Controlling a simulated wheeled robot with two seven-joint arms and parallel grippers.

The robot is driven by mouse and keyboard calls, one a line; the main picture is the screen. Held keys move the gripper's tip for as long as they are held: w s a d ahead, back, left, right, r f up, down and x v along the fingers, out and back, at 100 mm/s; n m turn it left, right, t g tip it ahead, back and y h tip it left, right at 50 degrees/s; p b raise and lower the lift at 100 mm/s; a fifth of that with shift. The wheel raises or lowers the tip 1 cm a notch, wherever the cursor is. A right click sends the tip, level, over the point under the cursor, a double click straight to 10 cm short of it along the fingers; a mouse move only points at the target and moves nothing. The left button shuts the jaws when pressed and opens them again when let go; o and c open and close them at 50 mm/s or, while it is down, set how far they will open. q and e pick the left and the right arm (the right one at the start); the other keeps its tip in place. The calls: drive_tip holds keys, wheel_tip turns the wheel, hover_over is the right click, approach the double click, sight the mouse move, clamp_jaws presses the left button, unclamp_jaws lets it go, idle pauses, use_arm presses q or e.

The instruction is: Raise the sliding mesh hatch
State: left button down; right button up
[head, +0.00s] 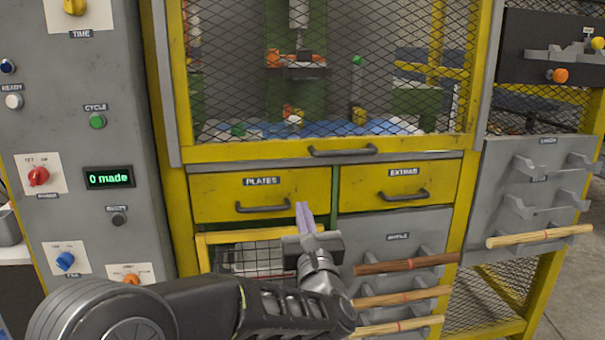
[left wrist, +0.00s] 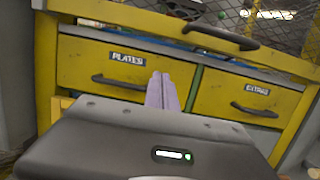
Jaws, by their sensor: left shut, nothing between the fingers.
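The mesh hatch (head: 420,146) has a yellow frame with wire mesh and sits low, its bottom rail just above the two drawers. Its dark bar handle (head: 343,151) is on the bottom rail; the handle also shows at the top of the left wrist view (left wrist: 221,36). My left gripper (head: 305,217) is shut and empty, its pale purple fingers pointing up in front of the drawers, below and left of the hatch handle and apart from it. In the left wrist view the fingers (left wrist: 160,90) show between the two drawer handles. My right gripper is not in view.
The PLATES drawer (head: 300,185) and EXTRAS drawer (head: 440,178) are shut below the hatch. Wooden rods (head: 405,264) rest on brackets at lower right. A grey control panel (head: 130,70) with knobs and a "0 made" display stands at left.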

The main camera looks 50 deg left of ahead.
use_arm(q)
drive_tip(key=x, duration=1)
drive_tip(key=shift+a+r, duration=0.1)
drive_tip(key=shift+a, duration=0.05)
wheel_tip(320, 180, up, 3)
drive_tip(key=shift+f, duration=0.15)
drive_tip(key=shift+r, duration=0.45)
drive_tip(key=shift+r, duration=0.1)
